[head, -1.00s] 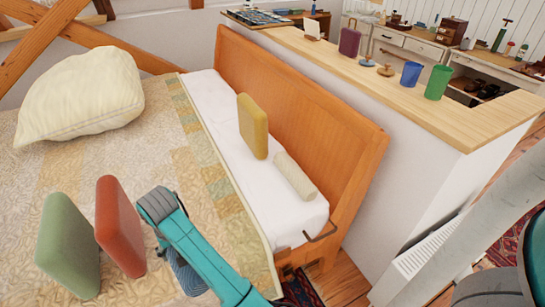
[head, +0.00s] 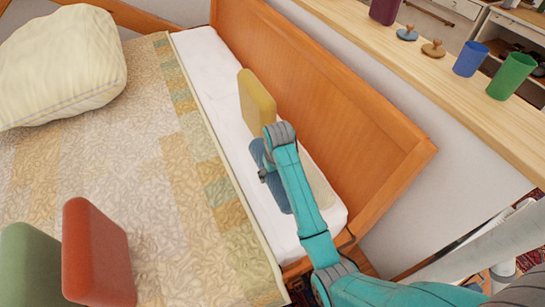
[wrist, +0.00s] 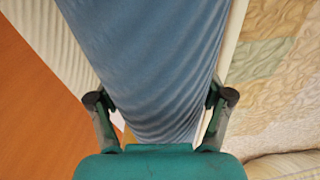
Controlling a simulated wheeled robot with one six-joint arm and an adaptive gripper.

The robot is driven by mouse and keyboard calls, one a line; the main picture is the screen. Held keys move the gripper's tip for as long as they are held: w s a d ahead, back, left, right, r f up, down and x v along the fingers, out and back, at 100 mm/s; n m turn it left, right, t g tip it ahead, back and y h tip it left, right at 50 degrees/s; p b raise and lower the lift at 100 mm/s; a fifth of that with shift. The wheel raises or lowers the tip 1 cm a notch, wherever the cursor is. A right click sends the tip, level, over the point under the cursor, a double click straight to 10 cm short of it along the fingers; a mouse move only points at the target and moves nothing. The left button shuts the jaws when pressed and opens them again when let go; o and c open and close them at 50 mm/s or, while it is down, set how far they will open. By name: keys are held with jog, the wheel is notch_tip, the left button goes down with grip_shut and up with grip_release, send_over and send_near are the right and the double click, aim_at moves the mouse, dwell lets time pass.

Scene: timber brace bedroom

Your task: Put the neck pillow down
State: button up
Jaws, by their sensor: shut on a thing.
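The neck pillow is a ribbed blue roll (head: 257,151), partly hidden behind my arm in the head view. My gripper (head: 268,170) is shut on it, over the white strip of mattress (head: 207,65) by the wooden board. In the wrist view the blue pillow (wrist: 150,60) fills the space between the two fingers of my gripper (wrist: 160,100), one finger on each side. I cannot tell whether the pillow touches the mattress.
A yellow cushion (head: 257,103) stands just beyond the blue pillow. A cream ribbed roll (head: 321,186) lies beside it, partly behind my arm. Red (head: 97,255) and green (head: 30,265) cushions stand on the quilt (head: 150,170). The wooden board (head: 320,110) rises at the right.

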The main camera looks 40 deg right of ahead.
jog(key=f, duration=0.5)
jog(key=shift+s+d+f, duration=0.15)
jog(key=shift+s+d, duration=0.05)
jog(key=shift+d, duration=0.2)
jog(key=shift+a+f, duration=0.1)
jog(key=shift+f, duration=2.35)
jog(key=o, duration=1.3)
jog(key=shift+f, duration=0.1)
jog(key=shift+o, duration=0.2)
jog(key=r, duration=0.4)
jog(key=s+r, duration=0.1)
jog(key=r, duration=0.7)
jog(key=shift+s+a+r, duration=0.1)
jog(key=shift+s+a, duration=0.1)
